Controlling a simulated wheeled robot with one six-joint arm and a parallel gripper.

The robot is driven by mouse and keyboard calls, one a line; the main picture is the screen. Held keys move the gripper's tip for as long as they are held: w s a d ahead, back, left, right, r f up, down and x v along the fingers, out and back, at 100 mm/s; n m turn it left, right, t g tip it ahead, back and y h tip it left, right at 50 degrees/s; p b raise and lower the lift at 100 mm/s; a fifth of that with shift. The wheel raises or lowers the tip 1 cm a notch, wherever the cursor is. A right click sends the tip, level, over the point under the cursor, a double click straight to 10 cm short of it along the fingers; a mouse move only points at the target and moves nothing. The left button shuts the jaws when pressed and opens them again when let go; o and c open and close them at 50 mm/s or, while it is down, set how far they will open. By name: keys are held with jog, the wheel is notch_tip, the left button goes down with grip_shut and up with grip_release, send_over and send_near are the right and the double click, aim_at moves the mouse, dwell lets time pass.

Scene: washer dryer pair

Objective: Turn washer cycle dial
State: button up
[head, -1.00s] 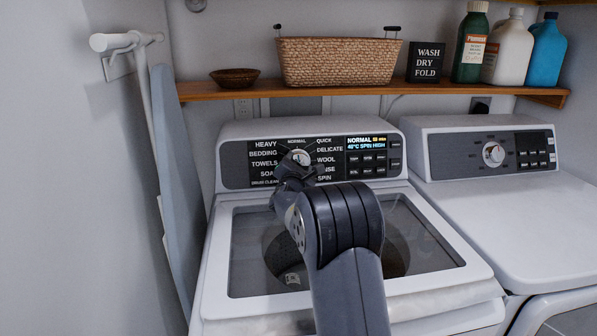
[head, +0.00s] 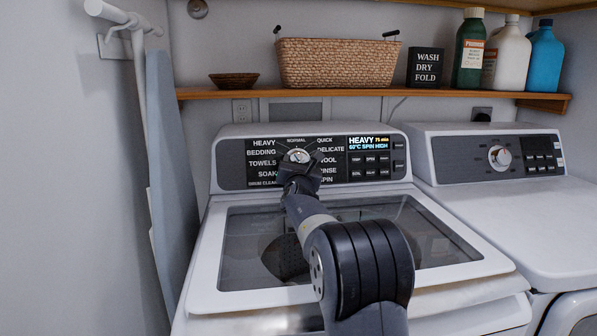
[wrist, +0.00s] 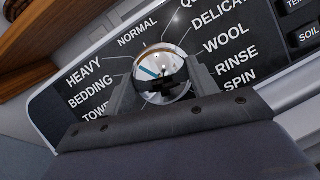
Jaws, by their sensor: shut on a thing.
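The washer cycle dial (head: 298,156) is a round chrome knob on the dark control panel of the left machine. In the wrist view the dial (wrist: 163,76) sits between the two fingers, and its blue mark points up and left toward HEAVY. My gripper (wrist: 160,88) is shut on the dial, with a finger at either side. In the head view my gripper (head: 299,165) covers the lower part of the dial. The washer display (head: 368,142) reads HEAVY, 60°C, SPIN HIGH.
A dryer (head: 500,158) with its own dial stands at the right. A wooden shelf (head: 330,92) above holds a wicker basket (head: 335,62), a sign and several bottles. An ironing board (head: 172,180) leans at the left wall. The washer's glass lid is closed under my arm.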

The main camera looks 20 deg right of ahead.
dwell(0.4)
jog(key=o, duration=1)
jog(key=shift+s, duration=0.1)
jog(key=b+v, duration=0.2)
jog(key=v, duration=0.8)
jog(key=shift+s+a, duration=0.1)
jog(key=shift+s, duration=0.2)
jog(key=shift+w, duration=0.1)
jog(key=p+x, duration=0.2)
jog(key=x, duration=0.8)
jog(key=shift+w, duration=0.35)
jog(key=shift+s, duration=0.1)
